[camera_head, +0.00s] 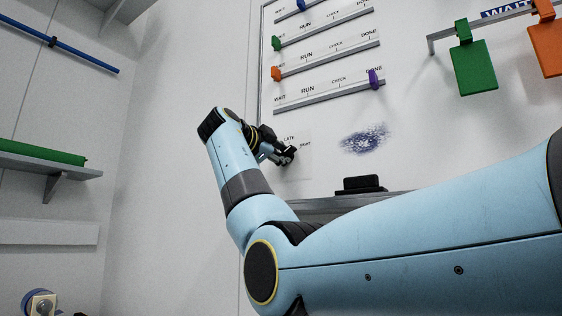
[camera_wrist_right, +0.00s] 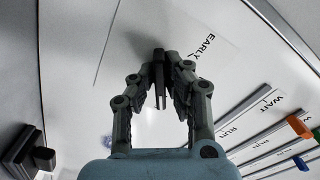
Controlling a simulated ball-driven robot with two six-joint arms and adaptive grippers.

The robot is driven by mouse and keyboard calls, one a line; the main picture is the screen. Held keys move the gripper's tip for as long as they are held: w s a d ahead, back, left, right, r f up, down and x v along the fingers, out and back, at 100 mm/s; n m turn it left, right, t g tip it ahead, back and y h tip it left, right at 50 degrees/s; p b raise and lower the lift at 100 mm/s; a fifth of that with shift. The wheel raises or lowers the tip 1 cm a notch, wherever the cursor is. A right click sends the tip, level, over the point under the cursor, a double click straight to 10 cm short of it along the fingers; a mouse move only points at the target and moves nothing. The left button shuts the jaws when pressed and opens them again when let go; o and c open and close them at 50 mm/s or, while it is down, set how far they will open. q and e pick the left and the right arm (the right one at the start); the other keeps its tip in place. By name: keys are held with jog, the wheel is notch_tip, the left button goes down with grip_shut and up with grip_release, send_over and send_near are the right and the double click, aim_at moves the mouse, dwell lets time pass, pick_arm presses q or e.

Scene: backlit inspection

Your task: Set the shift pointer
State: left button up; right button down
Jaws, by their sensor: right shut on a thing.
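My right gripper (camera_head: 284,154) is at the white wall board, at the shift dial's printed card. In the head view the words LATE and NIGHT show beside it. In the right wrist view the word EARLY shows to the right of the fingertips (camera_wrist_right: 168,85). The fingers are shut on a dark narrow piece (camera_wrist_right: 158,68), which I take for the shift pointer. The fingers hide most of it, so I cannot tell which word it points at. My left gripper is not in view.
Above the dial are slider rails with a green (camera_head: 276,43), an orange (camera_head: 276,73) and a purple slider (camera_head: 374,79). A black eraser-like block (camera_head: 361,184) sits on a ledge below. Green (camera_head: 473,68) and orange tags hang at upper right. A shelf (camera_head: 60,170) is at left.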

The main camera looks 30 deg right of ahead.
dwell(0.3)
jog(key=c, duration=1.4)
grip_release()
jog(key=v, duration=1.2)
jog(key=shift+f, duration=0.1)
jog(key=shift+a+f, duration=0.1)
